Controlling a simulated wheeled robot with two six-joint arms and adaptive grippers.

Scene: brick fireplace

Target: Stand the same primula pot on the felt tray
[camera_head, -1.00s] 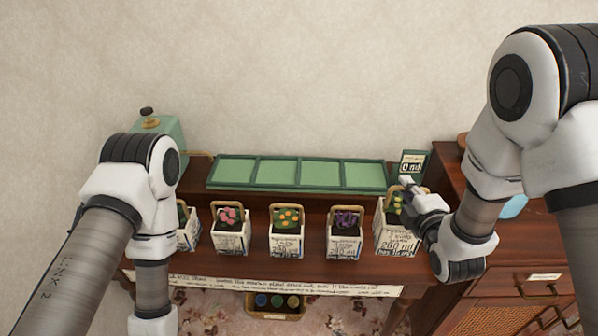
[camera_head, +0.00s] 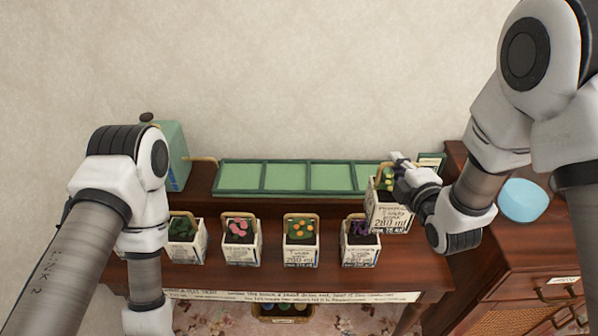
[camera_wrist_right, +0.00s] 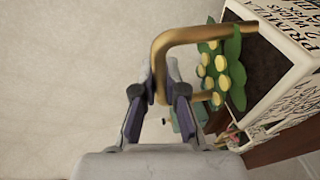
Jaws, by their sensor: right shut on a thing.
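The primula pot (camera_head: 388,215) is a white, lettered square pot with yellow flowers and a tan handle. My right gripper (camera_head: 396,168) is shut on its handle and holds it raised above the row of other pots, at the right end of the felt tray. In the right wrist view the fingers (camera_wrist_right: 158,88) close on the tan handle (camera_wrist_right: 185,38), with the yellow flowers beside them. The felt tray (camera_head: 290,193) is a long green frame with pale green sections at the back of the table. The pot hides its right end. My left gripper is out of view.
Several white pots stand in a row in front, including ones with pink (camera_head: 241,246), orange (camera_head: 301,244) and purple flowers (camera_head: 360,247). A green box (camera_head: 174,155) stands at the left. A cabinet with a blue bowl (camera_head: 522,201) is at the right.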

